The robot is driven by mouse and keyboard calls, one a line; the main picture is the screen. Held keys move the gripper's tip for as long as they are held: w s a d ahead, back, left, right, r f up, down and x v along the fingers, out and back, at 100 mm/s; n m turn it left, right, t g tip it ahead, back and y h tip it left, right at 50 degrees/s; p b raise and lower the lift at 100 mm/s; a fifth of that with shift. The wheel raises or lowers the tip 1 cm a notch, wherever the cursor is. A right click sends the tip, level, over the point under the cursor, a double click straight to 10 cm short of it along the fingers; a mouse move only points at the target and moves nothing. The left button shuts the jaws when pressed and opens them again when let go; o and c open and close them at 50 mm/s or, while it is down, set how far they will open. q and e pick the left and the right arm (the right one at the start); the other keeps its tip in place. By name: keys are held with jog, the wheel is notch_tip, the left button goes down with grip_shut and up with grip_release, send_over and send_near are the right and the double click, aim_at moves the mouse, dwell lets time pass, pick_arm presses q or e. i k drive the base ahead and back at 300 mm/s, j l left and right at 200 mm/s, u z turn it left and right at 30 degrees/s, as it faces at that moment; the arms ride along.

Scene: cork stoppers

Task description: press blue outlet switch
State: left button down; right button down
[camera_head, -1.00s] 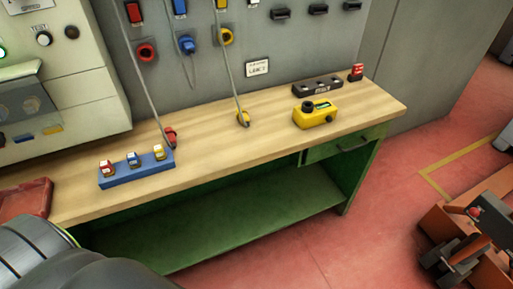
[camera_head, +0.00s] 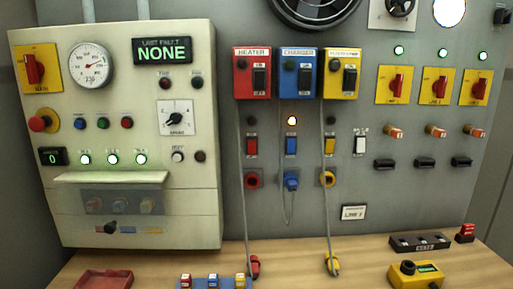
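The blue outlet switch (camera_head: 291,146) is a small blue rocker on the grey wall panel, between a red switch (camera_head: 252,147) on its left and a yellow switch (camera_head: 329,146) on its right. The lamps above the red and yellow switches are dark. Below it, a blue plug (camera_head: 291,182) with a thin cable sits at the blue outlet. A blue box (camera_head: 299,73) labelled CHARGER is above, between the red HEATER box (camera_head: 252,73) and a yellow box (camera_head: 340,73). Neither gripper shows.
A cream control cabinet (camera_head: 205,215) with a gauge and buttons stands at the left. The wooden bench top (camera_head: 310,276) runs below, with a red tray (camera_head: 103,280), a blue block (camera_head: 212,284) and a yellow device (camera_head: 416,275). Cables hang in front of the panel.

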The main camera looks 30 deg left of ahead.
aim_at(291, 142)
jog(key=u, duration=0.8)
jog(key=i+j+z, duration=0.15)
jog(key=j+z, duration=0.25)
jog(key=l, duration=0.1)
